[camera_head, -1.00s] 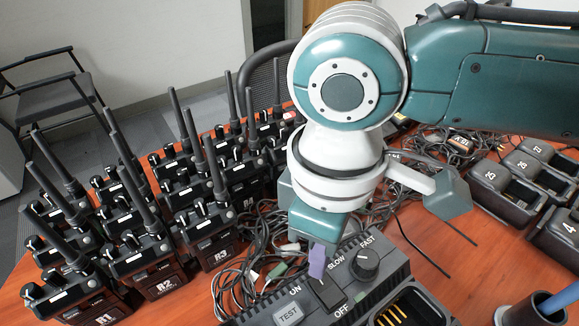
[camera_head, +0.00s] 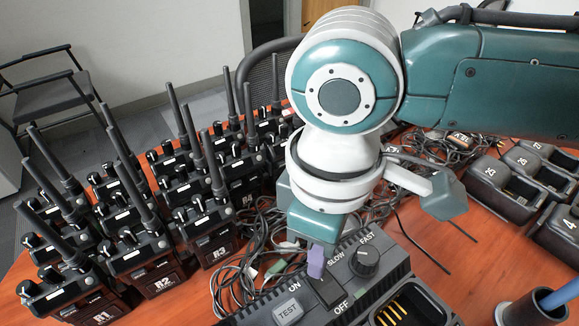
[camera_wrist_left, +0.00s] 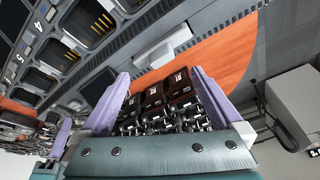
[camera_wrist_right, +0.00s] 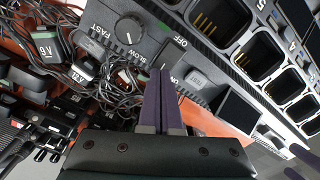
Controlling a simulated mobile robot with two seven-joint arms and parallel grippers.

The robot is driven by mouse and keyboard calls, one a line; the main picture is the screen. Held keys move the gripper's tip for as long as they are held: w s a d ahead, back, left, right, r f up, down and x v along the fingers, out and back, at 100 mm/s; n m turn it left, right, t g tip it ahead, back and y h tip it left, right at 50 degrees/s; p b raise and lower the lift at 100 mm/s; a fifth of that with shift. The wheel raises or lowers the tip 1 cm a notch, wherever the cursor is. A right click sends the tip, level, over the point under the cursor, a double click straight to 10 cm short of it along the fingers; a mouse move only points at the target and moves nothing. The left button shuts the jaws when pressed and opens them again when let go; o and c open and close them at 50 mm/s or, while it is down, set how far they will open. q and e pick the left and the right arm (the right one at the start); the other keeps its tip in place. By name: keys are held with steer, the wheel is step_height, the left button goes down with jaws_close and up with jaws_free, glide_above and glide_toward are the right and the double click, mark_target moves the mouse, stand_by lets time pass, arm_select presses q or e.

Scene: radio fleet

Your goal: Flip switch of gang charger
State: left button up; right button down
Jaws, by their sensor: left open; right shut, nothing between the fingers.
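The gang charger (camera_head: 372,268) is a grey unit at the bottom centre of the head view, with a TEST button, a SLOW/FAST knob and charging pockets. Its dark rocker switch (camera_head: 326,292) lies between the ON and OFF labels. My right gripper (camera_head: 316,262) is shut and empty, its purple fingertips at the ON-side end of the switch.
Several radios with antennas (camera_head: 165,265) stand in rows at the left. Tangled cables (camera_head: 250,240) lie behind the charger. Single chargers (camera_head: 505,190) stand at the right, and a dark cup (camera_head: 530,312) at the lower right. A chair (camera_head: 50,85) is beyond the table.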

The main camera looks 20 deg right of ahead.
arm_select(q)
steer(key=shift+d+f+b, duration=0.1)
steer(key=shift+f+b, duration=0.2)
arm_select(e)
steer(key=shift+f, duration=0.55)
arm_select(q)
steer(key=shift+r, duration=0.1)
arm_select(e)
step_height(320, 180, up, 7)
steer(key=p, duration=0.8)
steer(key=shift+r+p, duration=0.15)
steer(key=shift+p, duration=0.2)
arm_select(q)
step_height(320, 180, up, 8)
steer(key=shift+r, duration=0.2)
